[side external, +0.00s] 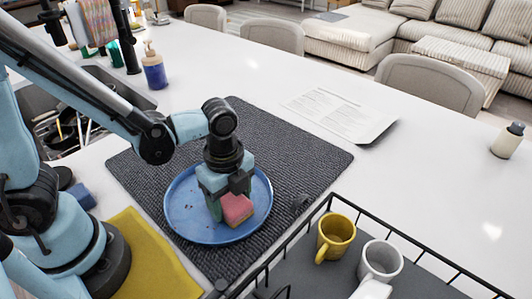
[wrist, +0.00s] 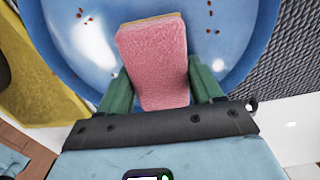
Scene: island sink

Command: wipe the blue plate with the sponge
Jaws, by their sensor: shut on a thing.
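The blue plate (side external: 188,216) lies on a dark grey ribbed mat in the side external view. It fills the upper part of the wrist view (wrist: 225,62), with several small brown crumbs on it to the left and right of the sponge. A pink sponge (side external: 237,208) with a yellowish layer is between the fingers of my gripper (side external: 228,204). In the wrist view the sponge (wrist: 155,60) sits between the two green fingers of my gripper (wrist: 155,92), which are shut on it. The sponge is low over the plate's middle; I cannot tell whether it touches.
The mat (side external: 300,160) has free room behind and right of the plate. A black wire rack (side external: 330,275) with a yellow mug (side external: 336,238) and a white mug (side external: 380,262) stands front right. A yellow cloth (side external: 150,262) lies front left. A soap bottle (side external: 153,68) stands behind.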

